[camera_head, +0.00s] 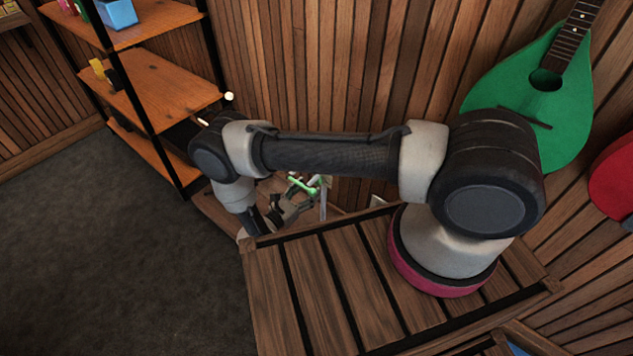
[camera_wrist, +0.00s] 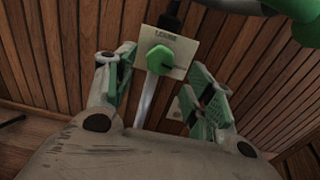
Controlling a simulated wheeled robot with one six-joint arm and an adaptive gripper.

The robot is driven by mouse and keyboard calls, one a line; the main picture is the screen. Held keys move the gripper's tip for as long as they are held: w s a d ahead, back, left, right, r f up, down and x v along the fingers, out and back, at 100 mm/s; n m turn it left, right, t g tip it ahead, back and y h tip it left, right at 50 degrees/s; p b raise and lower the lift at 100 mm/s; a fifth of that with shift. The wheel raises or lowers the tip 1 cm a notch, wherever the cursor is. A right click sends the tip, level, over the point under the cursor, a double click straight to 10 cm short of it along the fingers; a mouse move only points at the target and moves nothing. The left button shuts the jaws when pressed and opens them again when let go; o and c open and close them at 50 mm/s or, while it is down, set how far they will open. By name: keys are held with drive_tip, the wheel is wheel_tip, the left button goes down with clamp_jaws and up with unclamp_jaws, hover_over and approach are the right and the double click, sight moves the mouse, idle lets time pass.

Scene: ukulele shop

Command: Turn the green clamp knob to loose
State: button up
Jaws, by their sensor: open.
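The green clamp knob (camera_wrist: 160,59) shows in the wrist view, on a pale plate (camera_wrist: 181,46) with a small dark label at its top that reads something like "LOOSE". My gripper (camera_wrist: 165,80) is open, with one green-padded finger to the left of the knob and the other to its right and lower. The fingers appear apart from the knob. In the head view my gripper (camera_head: 303,196) is low behind the slatted bench, beside bright green parts. The knob cannot be told apart there.
A wooden shelf unit (camera_head: 160,80) with a blue box (camera_head: 117,13) stands at the left. A slatted wooden bench (camera_head: 300,290) is in front. A green ukulele (camera_head: 570,110) and a red one (camera_head: 615,180) hang on the right wall. Grey floor (camera_head: 110,260) is clear at the left.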

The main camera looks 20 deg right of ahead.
drive_tip(key=shift+x, duration=2.25)
drive_tip(key=c, duration=1)
